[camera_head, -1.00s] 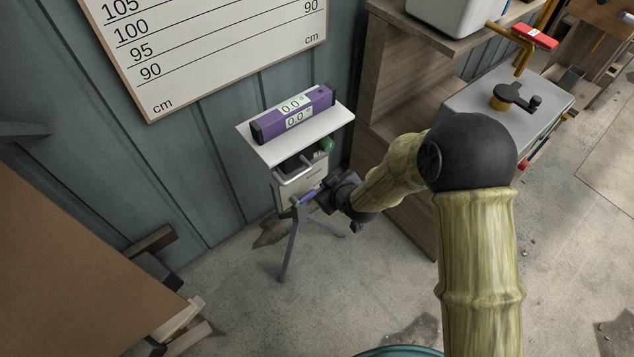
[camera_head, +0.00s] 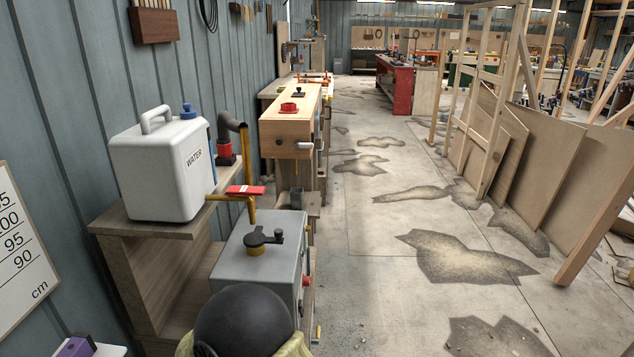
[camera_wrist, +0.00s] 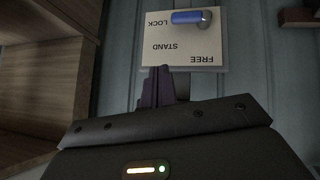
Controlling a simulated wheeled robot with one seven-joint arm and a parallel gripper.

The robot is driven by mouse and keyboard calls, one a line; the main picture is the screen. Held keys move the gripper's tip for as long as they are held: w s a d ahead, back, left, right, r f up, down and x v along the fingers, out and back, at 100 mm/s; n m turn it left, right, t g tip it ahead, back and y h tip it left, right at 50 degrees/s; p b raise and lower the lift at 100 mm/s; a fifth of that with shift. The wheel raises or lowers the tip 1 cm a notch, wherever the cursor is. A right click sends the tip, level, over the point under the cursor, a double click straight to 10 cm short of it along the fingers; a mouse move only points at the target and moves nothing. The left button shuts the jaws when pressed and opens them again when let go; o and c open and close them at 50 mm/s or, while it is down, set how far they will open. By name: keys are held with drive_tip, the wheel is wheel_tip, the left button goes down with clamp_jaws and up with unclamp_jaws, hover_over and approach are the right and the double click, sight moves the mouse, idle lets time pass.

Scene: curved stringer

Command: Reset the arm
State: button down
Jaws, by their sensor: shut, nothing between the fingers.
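My gripper (camera_wrist: 165,86) shows in the wrist view, with its dark fingers together and nothing between them. Just beyond the fingertips is a pale panel (camera_wrist: 182,52) marked LOCK, STAND and FREE, upside down in this view. A blue-handled lever (camera_wrist: 190,17) sits on the panel at the LOCK end, apart from the fingers. In the head view only a black joint and a bit of the yellow-green sleeve of my arm show at the bottom; the gripper is out of that view.
A wooden shelf unit (camera_head: 135,268) holds a white water container (camera_head: 160,165). A grey box (camera_head: 262,240) with a black crank stands beside it. A purple level (camera_head: 76,346) is at the lower left. Open floor (camera_head: 385,290) lies to the right, with leaning boards (camera_head: 540,150) beyond.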

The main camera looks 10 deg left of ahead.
drive_tip(key=w+d+r+m+t+h, duration=0.1)
drive_tip(key=w+d+r+m+h, duration=0.15)
drive_tip(key=w+d, duration=0.5)
drive_tip(key=w+d+r+m+t+h, duration=0.1)
drive_tip(key=w+d+r+m, duration=0.3)
drive_tip(key=d, duration=0.7)
drive_tip(key=w+d+r+m+t+h, duration=0.1)
drive_tip(key=w+d+r+m+h, duration=0.15)
drive_tip(key=w+d, duration=0.5)
drive_tip(key=s+d+r+m+g+h, duration=0.1)
drive_tip(key=s+d+r+m, duration=0.15)
drive_tip(key=d, duration=0.65)
drive_tip(key=s+d+r+m+h, duration=0.15)
drive_tip(key=s+d+m, duration=0.25)
drive_tip(key=d, duration=0.5)
drive_tip(key=s+d+r+m+g, duration=0.1)
drive_tip(key=s+d+r+m, duration=0.2)
drive_tip(key=d, duration=0.7)
wheel_tip(320, 180, up, 22)
drive_tip(key=m+p, duration=0.1)
drive_tip(key=p, duration=2.2)
drive_tip(key=shift+s+r, duration=0.15)
drive_tip(key=shift+s, duration=0.15)
